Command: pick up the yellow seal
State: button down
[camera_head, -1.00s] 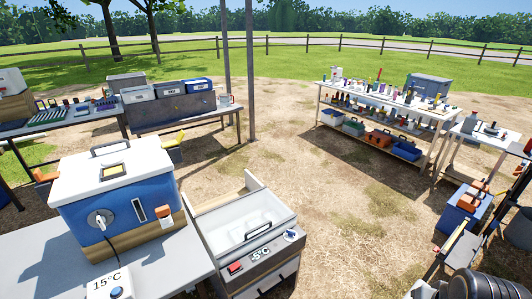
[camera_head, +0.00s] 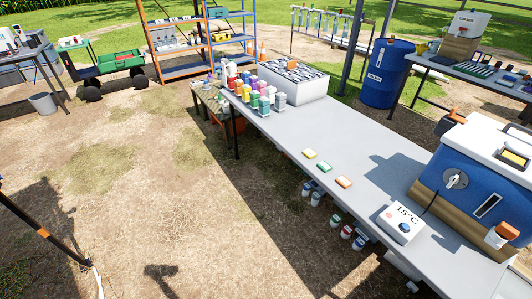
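A small flat yellow piece (camera_head: 309,153), which looks like the yellow seal, lies on the long grey table. A similar green piece (camera_head: 324,167) and an orange piece (camera_head: 344,182) lie in a row with it, toward the lower right, with gaps between them. Nothing covers the yellow one. My gripper is not in view.
The grey table (camera_head: 385,150) also bears a white box (camera_head: 292,85), several coloured bottles at its far end, a 15°C unit (camera_head: 401,223) and a blue cooler (camera_head: 462,180). Bottles sit below the table. The bare ground (camera_head: 150,190) to its left is mostly open.

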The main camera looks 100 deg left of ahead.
aim_at(308, 153)
jog(key=z, duration=1.85)
jog(key=k, duration=1.8)
jog(key=z, duration=0.1)
